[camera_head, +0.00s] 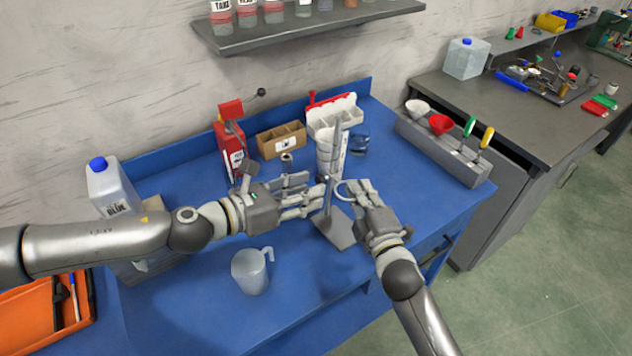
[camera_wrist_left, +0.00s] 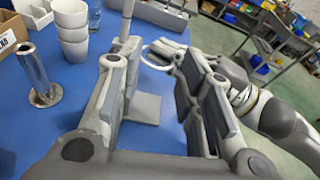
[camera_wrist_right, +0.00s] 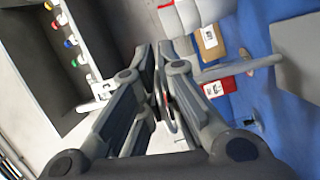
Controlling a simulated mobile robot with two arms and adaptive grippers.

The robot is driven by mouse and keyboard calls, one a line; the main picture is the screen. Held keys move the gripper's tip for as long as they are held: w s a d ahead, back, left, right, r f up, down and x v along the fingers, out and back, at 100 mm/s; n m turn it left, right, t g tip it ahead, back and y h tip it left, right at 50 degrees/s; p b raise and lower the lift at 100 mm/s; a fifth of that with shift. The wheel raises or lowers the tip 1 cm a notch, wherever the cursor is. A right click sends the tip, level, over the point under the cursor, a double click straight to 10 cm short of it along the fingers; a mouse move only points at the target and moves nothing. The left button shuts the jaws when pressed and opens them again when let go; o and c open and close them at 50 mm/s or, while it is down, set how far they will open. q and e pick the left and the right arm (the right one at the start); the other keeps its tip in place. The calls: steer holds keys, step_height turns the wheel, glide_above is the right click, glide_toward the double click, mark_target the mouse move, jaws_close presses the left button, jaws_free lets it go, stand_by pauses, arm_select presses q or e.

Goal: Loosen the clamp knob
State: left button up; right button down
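The ring stand has a grey base plate (camera_head: 337,232) and an upright rod (camera_head: 337,140) near the blue bench's front. Its metal ring (camera_head: 342,189) juts to the right; it also shows in the left wrist view (camera_wrist_left: 150,60). A small light part at the rod near ring height may be the clamp knob (camera_head: 326,180); it is too small and covered to be sure. My left gripper (camera_head: 318,196) is open, its fingertips close to the rod from the left. My right gripper (camera_head: 353,187) is at the ring, fingers nearly together with a thin curved piece between them, apparently the ring.
White stacked cups (camera_head: 326,160) stand close behind the stand. A clear beaker (camera_head: 250,272) stands front left. A red can (camera_head: 226,150), a cardboard box (camera_head: 281,140) and a white bin (camera_head: 336,113) stand behind. A grey rack (camera_head: 440,150) stands right.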

mark_target(318, 182)
arm_select(q)
steer(key=a+f+m+t+y, duration=0.1)
steer(key=a+y, duration=0.2)
steer(key=a, duration=0.2)
steer(key=x, duration=1.2)
steer(key=shift+a+f, duration=0.1)
steer(key=shift+f, duration=0.05)
steer(key=c, duration=0.7)
steer(key=shift+w, duration=0.1)
steer(key=shift+c, duration=0.2)
